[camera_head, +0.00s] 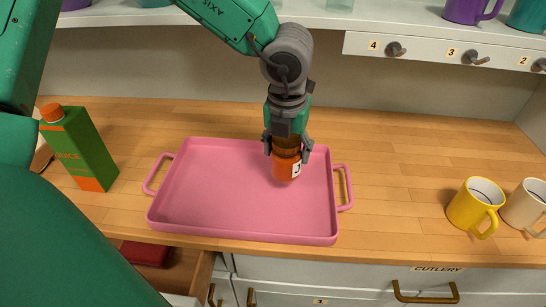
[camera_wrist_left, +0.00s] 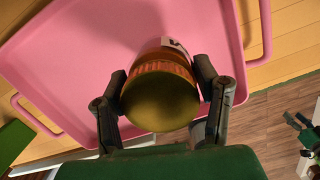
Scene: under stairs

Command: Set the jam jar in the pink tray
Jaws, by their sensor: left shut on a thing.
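The jam jar (camera_head: 286,164) is orange with a darker top and a white label. My left gripper (camera_head: 287,143) is shut on its upper part from above, over the right part of the pink tray (camera_head: 220,205). The jar looks upright in the head view. I cannot tell whether its base touches the tray floor. In the left wrist view the jar (camera_wrist_left: 161,98) shows its round lid between the two fingers (camera_wrist_left: 163,92), with the pink tray (camera_wrist_left: 75,50) behind it.
A green and orange juice carton (camera_head: 80,150) stands left of the tray. A yellow mug (camera_head: 474,206) and a cream mug (camera_head: 524,204) stand at the right. An open drawer (camera_head: 185,270) is below the counter. Counter between tray and mugs is clear.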

